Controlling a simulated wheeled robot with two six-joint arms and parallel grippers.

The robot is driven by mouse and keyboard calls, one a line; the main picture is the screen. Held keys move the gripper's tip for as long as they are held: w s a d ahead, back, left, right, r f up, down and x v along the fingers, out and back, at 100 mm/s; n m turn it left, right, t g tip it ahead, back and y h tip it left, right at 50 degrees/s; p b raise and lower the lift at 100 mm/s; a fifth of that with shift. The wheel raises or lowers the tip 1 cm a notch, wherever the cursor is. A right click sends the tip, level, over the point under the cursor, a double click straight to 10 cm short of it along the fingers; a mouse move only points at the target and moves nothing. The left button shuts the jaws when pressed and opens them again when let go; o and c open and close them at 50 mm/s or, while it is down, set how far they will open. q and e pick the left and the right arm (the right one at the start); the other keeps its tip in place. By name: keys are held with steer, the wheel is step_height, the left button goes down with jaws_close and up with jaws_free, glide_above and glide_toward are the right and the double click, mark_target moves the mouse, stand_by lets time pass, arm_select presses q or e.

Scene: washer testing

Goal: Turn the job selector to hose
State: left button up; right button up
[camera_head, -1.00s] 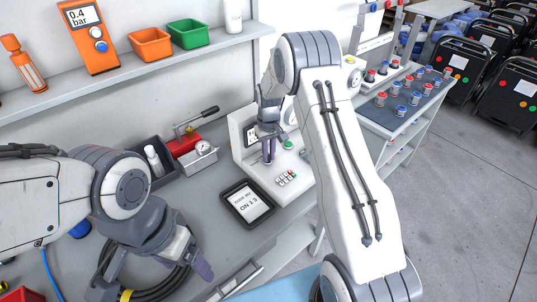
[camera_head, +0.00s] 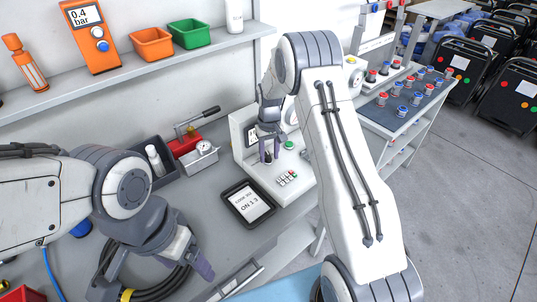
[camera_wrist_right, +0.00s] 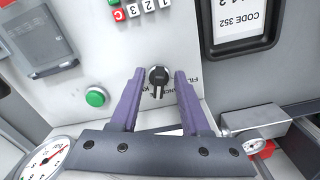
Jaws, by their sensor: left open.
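The job selector is a small black knob (camera_wrist_right: 158,76) on the light panel of the test unit (camera_wrist_right: 220,15). Its narrow bar points down in the right wrist view, towards lettering that is partly hidden and too small to read fully. My right gripper (camera_wrist_right: 160,72) is open, with one purple finger on each side of the knob and a gap on both sides. In the head view my right gripper (camera_head: 269,158) stands over the unit, with the dark knob (camera_head: 267,158) between its fingertips. My left gripper (camera_head: 155,275) is open and empty over the bench at the lower left.
A green button (camera_wrist_right: 96,97) and a keypad (camera_wrist_right: 140,8) with a red key are near the knob. A framed card (camera_head: 247,203) lies before the unit. A gauge block (camera_head: 200,157) and a coiled black hose (camera_head: 165,284) are on the bench.

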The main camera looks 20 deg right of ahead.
mark_target(269, 156)
step_height(269, 156, up, 10)
steer(key=b, duration=0.2)
steer(key=shift+r, duration=0.25)
stand_by(0.3)
